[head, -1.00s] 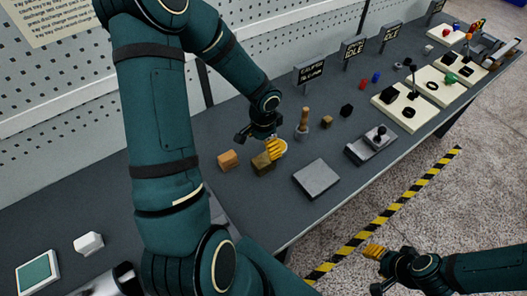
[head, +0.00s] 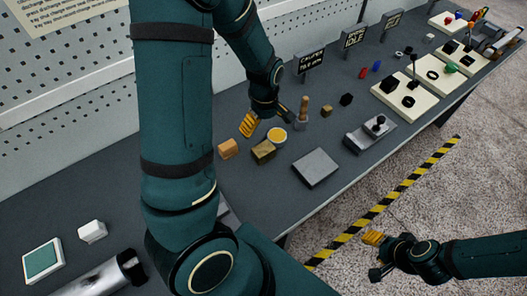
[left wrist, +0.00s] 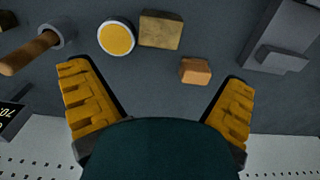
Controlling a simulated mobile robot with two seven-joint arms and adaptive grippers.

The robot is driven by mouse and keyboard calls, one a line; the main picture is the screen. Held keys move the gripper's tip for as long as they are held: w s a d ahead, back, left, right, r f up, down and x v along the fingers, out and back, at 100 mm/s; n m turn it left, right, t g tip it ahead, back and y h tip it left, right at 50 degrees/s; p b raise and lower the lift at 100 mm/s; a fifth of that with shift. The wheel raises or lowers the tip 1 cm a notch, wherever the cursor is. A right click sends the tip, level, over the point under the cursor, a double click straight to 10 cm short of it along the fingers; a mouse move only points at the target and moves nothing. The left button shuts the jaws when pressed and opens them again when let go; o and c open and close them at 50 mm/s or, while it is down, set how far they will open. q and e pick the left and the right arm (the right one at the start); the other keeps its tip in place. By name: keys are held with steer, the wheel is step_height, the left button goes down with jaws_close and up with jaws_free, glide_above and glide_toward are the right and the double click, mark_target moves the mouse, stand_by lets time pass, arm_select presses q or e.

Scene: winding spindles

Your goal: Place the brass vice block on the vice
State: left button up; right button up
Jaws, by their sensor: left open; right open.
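The brass vice block (head: 263,152) is a dull gold block on the dark bench; in the left wrist view (left wrist: 161,31) it lies beyond the fingertips, beside a round yellow-topped tin (left wrist: 117,38). My left gripper (head: 267,120) is open and empty, just to the wall side of the block and apart from it. Its yellow fingers (left wrist: 157,76) are wide apart in the wrist view. A stepped grey metal piece (left wrist: 280,42), which looks like the vice, is at that view's right; my left arm mostly hides that spot in the head view. My right gripper (head: 374,255) is open and empty over the floor.
An orange-brown block (head: 228,148) sits close to the brass block; it also shows between the fingers (left wrist: 196,71). A wooden-handled tool (head: 303,113) stands nearby. A grey plate (head: 316,167) lies towards the front edge, with bare bench around it.

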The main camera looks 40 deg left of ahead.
mark_target(264, 148)
arm_select(q)
step_height(264, 148, down, 8)
steer(key=shift+f+b, duration=0.2)
steer(key=shift+b, duration=0.3)
steer(key=shift+a+f, duration=0.15)
steer(key=shift+f, duration=1.2)
steer(key=shift+a+f, duration=0.1)
steer(key=shift+f, duration=1.2)
steer(key=shift+c, duration=0.3)
steer(key=shift+w, duration=0.1)
steer(key=c, duration=1.2)
